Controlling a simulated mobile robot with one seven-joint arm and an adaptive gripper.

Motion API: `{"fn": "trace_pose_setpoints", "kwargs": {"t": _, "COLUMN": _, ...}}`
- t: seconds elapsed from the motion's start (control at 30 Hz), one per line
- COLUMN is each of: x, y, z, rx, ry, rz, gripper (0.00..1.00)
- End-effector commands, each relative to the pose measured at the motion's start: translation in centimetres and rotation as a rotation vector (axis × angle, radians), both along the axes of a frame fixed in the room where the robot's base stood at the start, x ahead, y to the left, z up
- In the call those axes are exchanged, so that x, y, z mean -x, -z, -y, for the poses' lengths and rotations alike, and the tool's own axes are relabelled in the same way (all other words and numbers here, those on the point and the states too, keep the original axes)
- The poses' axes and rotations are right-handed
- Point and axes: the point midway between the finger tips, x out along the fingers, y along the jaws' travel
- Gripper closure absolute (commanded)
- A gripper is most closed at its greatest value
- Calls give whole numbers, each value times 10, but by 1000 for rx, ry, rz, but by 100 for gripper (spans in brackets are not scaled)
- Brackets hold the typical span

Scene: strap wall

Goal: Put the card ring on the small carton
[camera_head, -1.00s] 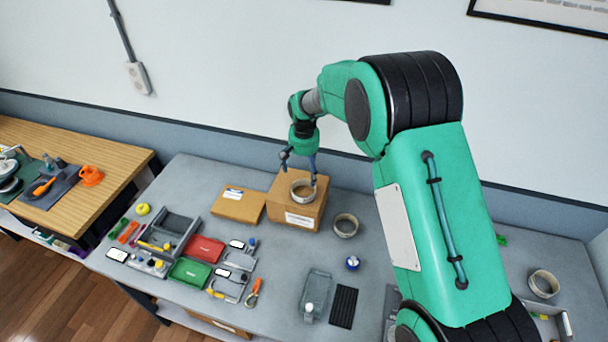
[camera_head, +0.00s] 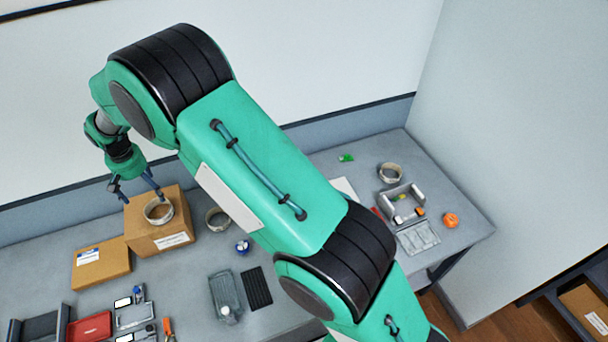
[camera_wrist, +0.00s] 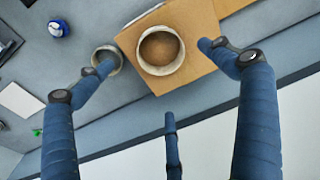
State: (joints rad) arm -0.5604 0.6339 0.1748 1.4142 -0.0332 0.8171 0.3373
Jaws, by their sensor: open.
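A cream-coloured card ring (camera_head: 158,219) lies flat on top of a brown carton (camera_head: 147,241) with a white label. In the wrist view the ring (camera_wrist: 141,57) rests on the carton top (camera_wrist: 193,21), near one edge, with bare card showing through it. My gripper (camera_head: 138,190) is open and empty just above the carton and ring. In the wrist view its fingers are spread wide, apart from the ring. A similar ring (camera_head: 218,219) lies on the table right of the carton; a third (camera_head: 390,173) is further right.
A flat brown box (camera_head: 101,270) lies left of the carton. A clear bottle (camera_head: 224,298), a black ribbed pad (camera_head: 257,288) and a blue-and-white round item (camera_head: 242,247) lie in front. A grey tray (camera_head: 402,203) and an orange item (camera_head: 450,220) are at the right. The wall stands close behind.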

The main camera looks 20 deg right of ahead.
Motion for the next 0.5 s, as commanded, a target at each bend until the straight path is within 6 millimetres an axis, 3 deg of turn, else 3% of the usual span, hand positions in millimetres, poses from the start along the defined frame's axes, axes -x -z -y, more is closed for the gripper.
{"fn": "trace_pose_setpoints", "kwargs": {"t": 0.27, "x": 2, "y": -42, "z": 29, "rx": -11, "ry": 15, "rz": 19, "gripper": 6}}
{"fn": "trace_pose_setpoints", "kwargs": {"t": 0.5, "x": 15, "y": -110, "z": 85, "rx": -26, "ry": 38, "rz": 52, "gripper": 6}}
